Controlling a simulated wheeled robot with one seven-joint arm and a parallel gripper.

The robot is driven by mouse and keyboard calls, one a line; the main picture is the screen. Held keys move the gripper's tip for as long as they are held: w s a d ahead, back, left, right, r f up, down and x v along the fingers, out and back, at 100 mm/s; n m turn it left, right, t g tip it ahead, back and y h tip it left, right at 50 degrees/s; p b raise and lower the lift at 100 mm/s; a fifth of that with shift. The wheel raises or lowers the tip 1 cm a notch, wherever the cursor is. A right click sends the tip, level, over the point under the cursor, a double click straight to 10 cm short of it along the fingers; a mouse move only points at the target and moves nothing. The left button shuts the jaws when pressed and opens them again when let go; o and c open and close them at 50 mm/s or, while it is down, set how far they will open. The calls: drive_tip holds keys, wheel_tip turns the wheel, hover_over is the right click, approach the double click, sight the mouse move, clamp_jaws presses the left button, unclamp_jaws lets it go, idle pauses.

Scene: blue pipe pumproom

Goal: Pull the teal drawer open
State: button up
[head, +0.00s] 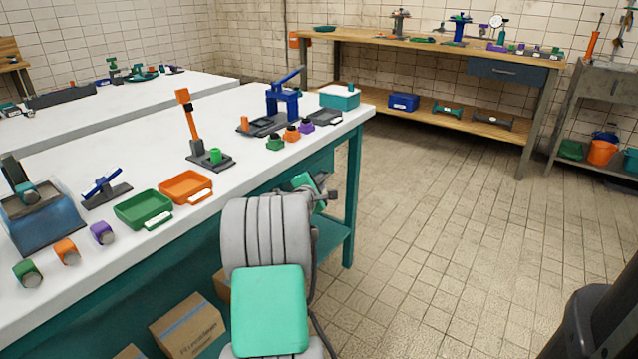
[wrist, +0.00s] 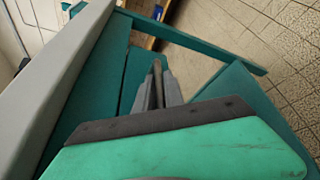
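The teal drawer (head: 318,165) is under the white top of the teal workbench, near its right end. My arm hides much of its front in the head view. In the wrist view, a teal panel that looks like the drawer front (wrist: 136,72) lies beside the bench edge. My gripper (head: 326,196) is at the front of the bench, just below the top. In the wrist view the fingers (wrist: 158,88) are close together beside this panel, with a thin brownish strip between them. I cannot tell whether that strip is a handle held by the fingers. No wide drawer opening shows.
The white benchtop (head: 225,115) carries a green tray (head: 143,209), an orange tray (head: 186,187) and several tools. A teal leg (head: 352,200) and lower shelf (head: 330,236) stand near my gripper. The tiled floor (head: 430,220) to the right is clear.

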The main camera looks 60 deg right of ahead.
clamp_jaws()
idle(1.1)
